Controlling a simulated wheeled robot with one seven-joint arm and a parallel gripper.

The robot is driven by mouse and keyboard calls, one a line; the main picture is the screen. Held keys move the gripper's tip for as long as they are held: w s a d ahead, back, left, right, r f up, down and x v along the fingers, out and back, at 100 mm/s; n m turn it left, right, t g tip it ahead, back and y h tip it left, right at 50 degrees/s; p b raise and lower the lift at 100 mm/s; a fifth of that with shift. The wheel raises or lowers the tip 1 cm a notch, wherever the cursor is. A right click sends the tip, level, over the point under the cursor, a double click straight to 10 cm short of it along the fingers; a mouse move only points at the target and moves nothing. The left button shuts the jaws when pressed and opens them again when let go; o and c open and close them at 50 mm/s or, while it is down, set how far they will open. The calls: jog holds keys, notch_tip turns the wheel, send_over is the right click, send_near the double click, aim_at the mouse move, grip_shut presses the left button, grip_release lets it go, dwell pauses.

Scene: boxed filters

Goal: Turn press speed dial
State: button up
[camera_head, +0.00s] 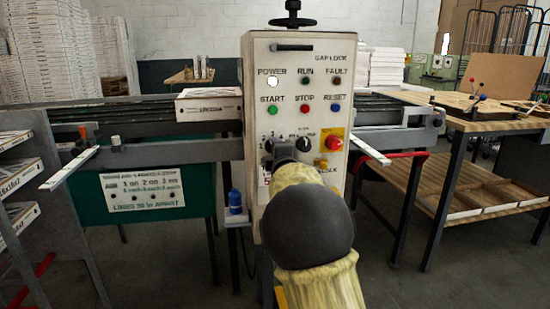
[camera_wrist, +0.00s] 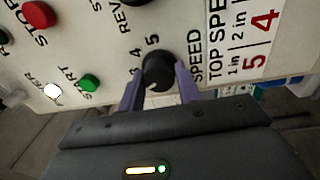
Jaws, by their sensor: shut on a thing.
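The press speed dial (camera_wrist: 158,71) is a round black knob on the pale control panel, with the word SPEED and numbers printed beside it in the wrist view. My gripper (camera_wrist: 158,84) has its two purple-grey fingers shut on the dial, one on each side. In the head view my gripper (camera_head: 283,152) is at the left middle of the control panel (camera_head: 320,75), and my arm hides the lower part of the panel. The dial itself is mostly hidden there behind my gripper.
Close to the dial are the green START button (camera_wrist: 90,82), the red STOP button (camera_wrist: 38,14) and a black selector (camera_head: 303,143). A red knob on a yellow plate (camera_head: 332,141) is to the right. A boxed filter (camera_head: 208,104) lies on the conveyor at left; a wooden table (camera_head: 490,119) stands at right.

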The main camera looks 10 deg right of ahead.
jog(key=n+b, duration=0.2)
jog(key=n, duration=0.1)
jog(key=shift+f+n, duration=0.15)
jog(key=shift+n, duration=0.25)
jog(key=o, duration=1)
jog(key=shift+s, duration=0.15)
jog(key=s, duration=1.7)
jog(key=shift+d+f, duration=0.3)
jog(key=shift+d, duration=0.05)
